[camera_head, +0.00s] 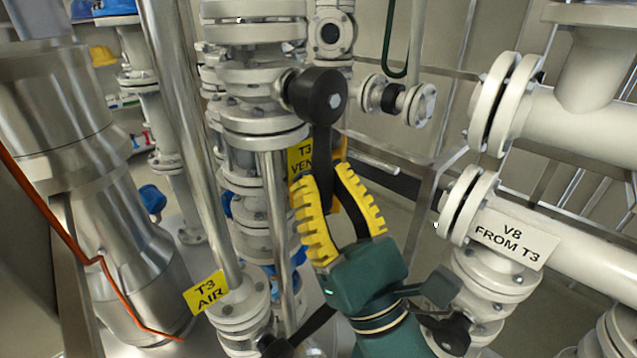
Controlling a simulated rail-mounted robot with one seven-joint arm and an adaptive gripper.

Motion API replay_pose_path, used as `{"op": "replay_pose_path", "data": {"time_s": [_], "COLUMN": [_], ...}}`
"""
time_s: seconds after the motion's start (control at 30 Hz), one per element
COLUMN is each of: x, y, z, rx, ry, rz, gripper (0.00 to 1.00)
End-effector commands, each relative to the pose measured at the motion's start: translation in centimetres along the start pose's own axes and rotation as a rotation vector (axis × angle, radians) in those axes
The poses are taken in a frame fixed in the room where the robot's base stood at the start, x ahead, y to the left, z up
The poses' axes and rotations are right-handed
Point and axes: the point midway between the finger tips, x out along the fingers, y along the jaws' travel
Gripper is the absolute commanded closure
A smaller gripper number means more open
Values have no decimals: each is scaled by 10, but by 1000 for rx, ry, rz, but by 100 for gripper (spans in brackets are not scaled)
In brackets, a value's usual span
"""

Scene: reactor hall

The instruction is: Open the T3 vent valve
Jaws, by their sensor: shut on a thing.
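The T3 vent valve has a black round hub (315,95) on the white flanged pipe stack, with a black lever (324,150) pointing down from it. A yellow tag reading T3 VEN (299,160), its right end covered, hangs behind the lever. My gripper (334,175), green with yellow ribbed fingers, comes up from below. Its fingers are on either side of the lever and shut on its lower part. The lever's lower end is partly hidden between the fingers.
A yellow T3 AIR tag (206,292) marks the pipe at lower left. A white pipe labelled V8 FROM T3 (508,240) stands close on the right. A large steel vessel (120,230) fills the left. Some floor shows between my gripper and the right pipe.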

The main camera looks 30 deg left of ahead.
Motion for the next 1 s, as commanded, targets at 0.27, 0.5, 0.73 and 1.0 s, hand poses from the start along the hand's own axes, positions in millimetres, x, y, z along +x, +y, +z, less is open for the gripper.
{"op": "replay_pose_path", "data": {"time_s": [0.27,0.5,0.73,1.0], "x": [-1,0,-15,-81], "y": [-2,0,-1,-1], "z": [-1,0,0,0], "rx": [2,1,1,1], "ry": [1,-1,0,1], "rz": [-6,-1,-3,-7], "gripper": [58,49,49,49]}}
